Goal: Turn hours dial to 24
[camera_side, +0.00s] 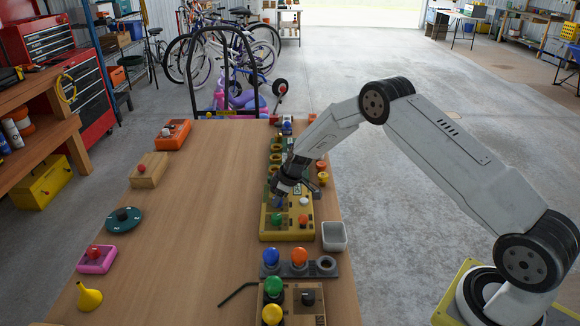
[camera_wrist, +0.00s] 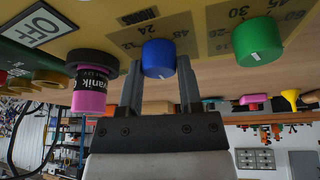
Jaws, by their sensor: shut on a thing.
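The hours dial is a blue knob (camera_wrist: 158,60) on a yellow panel (camera_wrist: 95,38), beside a dark scale plate (camera_wrist: 195,22) with small numbers, 24 among them. My gripper (camera_wrist: 160,68) is shut on the blue knob, one finger on each side. Which number the knob points at cannot be told. A green knob (camera_wrist: 258,40), by a scale with 30, 45 and 60, stands to its right. In the side view my gripper (camera_side: 280,198) is over the yellow panel (camera_side: 286,236) and mostly hides the blue knob.
A pink and black cylinder (camera_wrist: 90,95) stands close left of my gripper in the wrist view. Blue and orange knobs (camera_side: 299,257) are in front.

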